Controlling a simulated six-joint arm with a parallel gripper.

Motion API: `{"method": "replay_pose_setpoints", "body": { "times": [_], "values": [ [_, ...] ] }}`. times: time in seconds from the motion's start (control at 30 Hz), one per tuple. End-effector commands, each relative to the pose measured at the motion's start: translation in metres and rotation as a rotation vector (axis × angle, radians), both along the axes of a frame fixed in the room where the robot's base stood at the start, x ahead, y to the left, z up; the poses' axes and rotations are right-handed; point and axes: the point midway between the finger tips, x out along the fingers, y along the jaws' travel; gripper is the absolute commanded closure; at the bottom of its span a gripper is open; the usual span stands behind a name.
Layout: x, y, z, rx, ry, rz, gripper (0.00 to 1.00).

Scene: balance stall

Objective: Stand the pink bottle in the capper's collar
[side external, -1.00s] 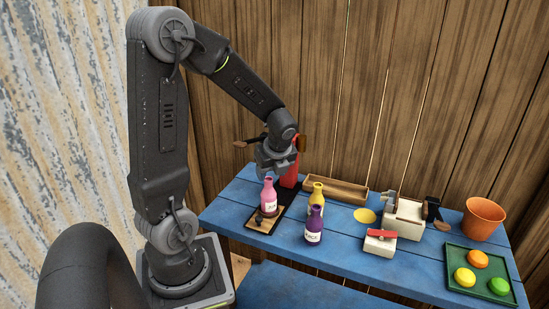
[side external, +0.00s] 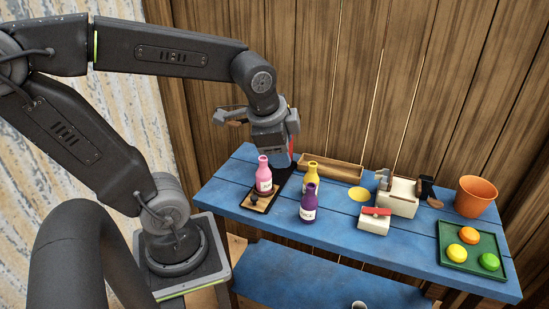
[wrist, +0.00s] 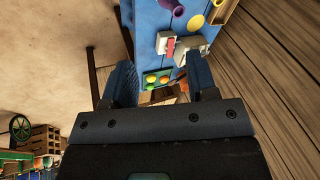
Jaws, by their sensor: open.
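The pink bottle (side external: 264,178) stands upright beside a small wooden board with a black knob (side external: 258,200), at the left end of the blue table. The red capper (side external: 290,150) stands behind it on a dark base, mostly hidden by my gripper. I cannot tell where the collar is or whether the bottle sits in it. My gripper (side external: 272,138) is above and behind the bottle, apart from it. In the wrist view my gripper (wrist: 161,82) is open with nothing between its fingers; the pink bottle is not in that view.
A yellow bottle (side external: 311,172) and a purple bottle (side external: 309,205) stand close to the right. Further right are a wooden tray (side external: 332,171), a cream box device (side external: 397,200), a red-topped box (side external: 374,222), an orange pot (side external: 476,197) and a green tray (side external: 470,264).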

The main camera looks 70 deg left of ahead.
Motion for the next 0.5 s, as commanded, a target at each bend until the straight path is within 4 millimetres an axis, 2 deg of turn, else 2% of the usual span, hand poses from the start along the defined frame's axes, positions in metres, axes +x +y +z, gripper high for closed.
{"method": "replay_pose_setpoints", "body": {
  "times": [0.03, 0.1, 0.2, 0.33, 0.5],
  "values": [
    [-0.008, -0.014, 0.004, -0.066, -0.054, 0.074, 0.47],
    [-0.017, -0.029, 0.007, -0.160, -0.108, 0.183, 0.47],
    [-0.027, -0.045, 0.010, -0.268, -0.155, 0.301, 0.47],
    [-0.034, -0.054, 0.012, -0.347, -0.179, 0.384, 0.47],
    [-0.035, -0.056, 0.012, -0.365, -0.182, 0.407, 0.47]
  ]
}}
